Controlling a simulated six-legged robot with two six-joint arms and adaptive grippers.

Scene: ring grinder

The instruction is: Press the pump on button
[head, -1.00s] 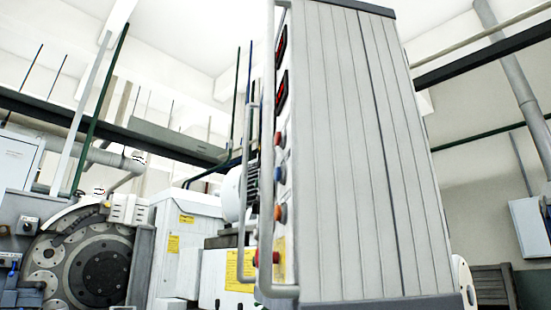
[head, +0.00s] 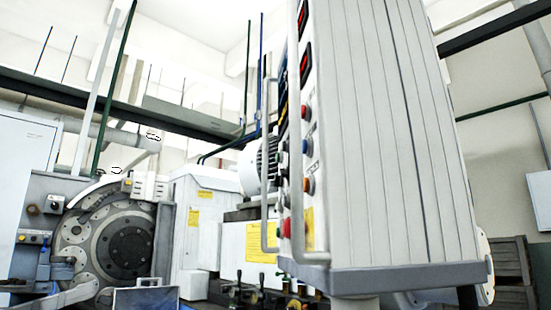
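The grey control cabinet (head: 400,150) stands at the right of centre in the head view, with its button panel seen at a steep angle on its left edge. The panel carries a red button (head: 305,111), a blue button (head: 306,146) and an orange button (head: 308,185). A larger red button (head: 287,228) sits lower, by a yellow label. The labels are too small and slanted to read, so I cannot tell which one is the pump on button. Neither of my grippers is in view.
A pale handrail (head: 266,180) stands in front of the panel's left side. The grinder with its round dark disc (head: 127,249) is at the left. A white machine housing (head: 200,225) stands between them. Small levers (head: 260,292) show below the panel.

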